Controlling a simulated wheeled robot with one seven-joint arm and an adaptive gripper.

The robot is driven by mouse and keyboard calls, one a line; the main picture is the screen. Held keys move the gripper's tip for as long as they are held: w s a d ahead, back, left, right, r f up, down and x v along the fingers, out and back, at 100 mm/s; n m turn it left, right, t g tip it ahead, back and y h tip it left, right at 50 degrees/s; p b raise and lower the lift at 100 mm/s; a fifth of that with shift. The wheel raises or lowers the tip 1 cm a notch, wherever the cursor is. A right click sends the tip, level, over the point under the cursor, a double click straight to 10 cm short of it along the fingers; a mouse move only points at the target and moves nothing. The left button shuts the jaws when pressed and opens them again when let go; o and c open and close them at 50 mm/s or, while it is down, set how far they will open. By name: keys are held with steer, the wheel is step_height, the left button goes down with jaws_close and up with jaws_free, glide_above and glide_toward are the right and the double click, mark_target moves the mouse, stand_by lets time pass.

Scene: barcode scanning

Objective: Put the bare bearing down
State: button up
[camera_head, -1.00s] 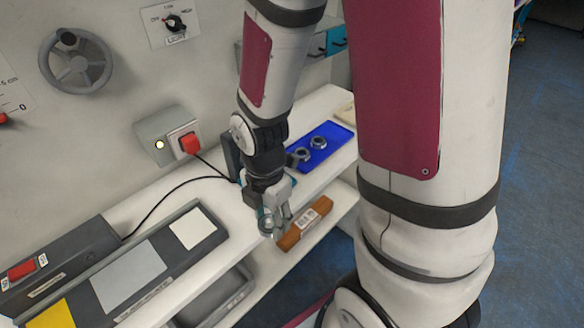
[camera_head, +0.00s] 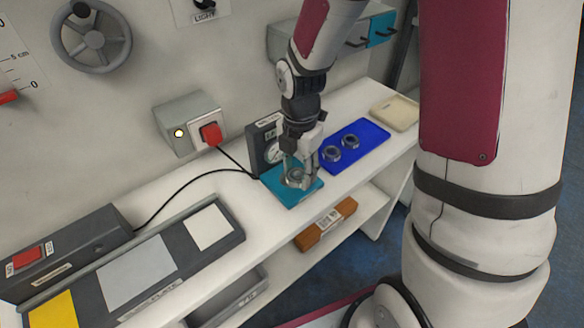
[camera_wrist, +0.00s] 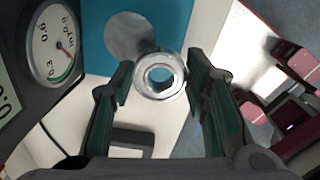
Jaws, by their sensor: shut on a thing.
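A bare metal bearing (camera_wrist: 160,75), a silver ring with an open centre, sits between the fingertips of my gripper (camera_wrist: 160,84) in the wrist view. In the head view my gripper (camera_head: 301,171) holds the bearing (camera_head: 294,176) over a teal plate (camera_head: 306,193). The wrist view shows the teal plate (camera_wrist: 185,20) with a round grey disc (camera_wrist: 128,34) on it, partly behind the bearing. I cannot tell whether the bearing touches the plate.
A dial gauge (camera_head: 265,150) stands behind the teal plate. A blue mat (camera_head: 370,135) to the right bears two metal rings (camera_head: 332,154). An orange-brown box (camera_head: 326,224) lies on the lower shelf. A grey panel with coloured squares (camera_head: 170,260) lies left.

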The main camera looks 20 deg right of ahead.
mark_target(292, 169)
steer(key=w, duration=0.4)
steer(key=shift+w+f, duration=0.15)
steer(key=shift+f, duration=1.8)
steer(key=shift+f, duration=0.15)
steer(key=o, duration=1.4)
steer(key=shift+c, duration=0.2)
